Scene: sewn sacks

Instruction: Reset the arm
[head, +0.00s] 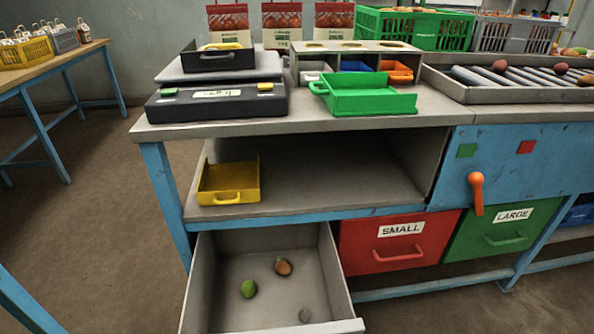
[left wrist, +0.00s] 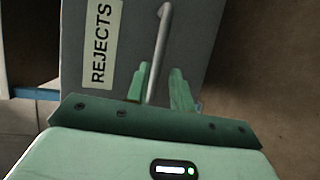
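My left gripper (left wrist: 160,82) shows in the left wrist view. Its two green fingers stand apart, one on each side of a grey bar handle (left wrist: 159,45), with a visible gap to the right finger. The handle is on a grey panel (left wrist: 185,30) with a REJECTS label (left wrist: 103,42). In the head view neither gripper shows. A grey drawer (head: 200,285) under the bench is pulled open.
The bench (head: 300,122) carries a black scale (head: 215,103), a green scoop tray (head: 365,97) and a roller conveyor (head: 520,75). A yellow tray (head: 228,183) sits on the shelf. Red SMALL (head: 400,240) and green LARGE (head: 505,228) drawers are shut. Floor at left is clear.

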